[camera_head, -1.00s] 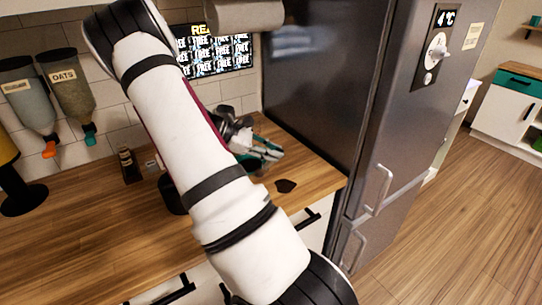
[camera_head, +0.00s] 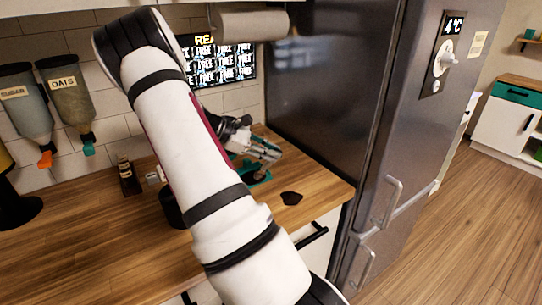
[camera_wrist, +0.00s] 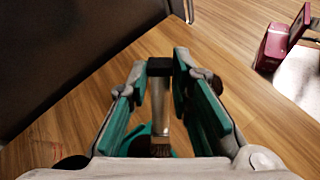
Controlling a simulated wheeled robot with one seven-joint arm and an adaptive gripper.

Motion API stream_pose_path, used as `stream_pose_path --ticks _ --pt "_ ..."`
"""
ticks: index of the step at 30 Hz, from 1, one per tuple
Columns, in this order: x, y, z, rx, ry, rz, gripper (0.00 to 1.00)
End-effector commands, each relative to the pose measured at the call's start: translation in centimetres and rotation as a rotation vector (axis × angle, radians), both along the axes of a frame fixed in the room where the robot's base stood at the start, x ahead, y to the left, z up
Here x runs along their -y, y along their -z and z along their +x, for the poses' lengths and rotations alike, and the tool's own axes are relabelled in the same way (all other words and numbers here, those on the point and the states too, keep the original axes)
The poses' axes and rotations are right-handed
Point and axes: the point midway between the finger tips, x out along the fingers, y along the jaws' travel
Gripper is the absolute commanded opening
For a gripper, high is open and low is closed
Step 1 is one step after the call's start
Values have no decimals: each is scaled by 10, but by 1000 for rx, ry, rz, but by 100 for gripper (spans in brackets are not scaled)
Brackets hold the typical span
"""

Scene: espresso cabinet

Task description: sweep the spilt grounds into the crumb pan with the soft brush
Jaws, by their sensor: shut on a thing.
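My gripper (camera_head: 268,152) is low over the back right of the wooden counter, partly behind my arm. In the wrist view its teal-padded fingers (camera_wrist: 172,105) are shut on the soft brush (camera_wrist: 159,105), whose pale handle has a black end and shows dark bristles at the bottom. A teal piece, apparently the crumb pan (camera_head: 259,179), shows just below the gripper; its outline is mostly hidden. A flat dark patch that looks like the spilt grounds (camera_head: 291,198) lies on the counter to the right, near the front edge, apart from the gripper.
A dark fridge (camera_head: 335,100) closes off the right end of the counter (camera_head: 90,235). A small brown bottle (camera_head: 128,178) and a black container (camera_head: 171,208) stand left of my arm. Dispensers hang on the tiled wall. The left counter is largely clear.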

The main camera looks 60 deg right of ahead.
Motion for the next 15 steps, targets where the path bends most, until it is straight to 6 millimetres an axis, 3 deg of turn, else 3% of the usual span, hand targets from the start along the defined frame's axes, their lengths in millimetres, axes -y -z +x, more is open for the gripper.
stream_pose_path --ticks 15 --pt "0 -31 -1 2 0 -2 0"
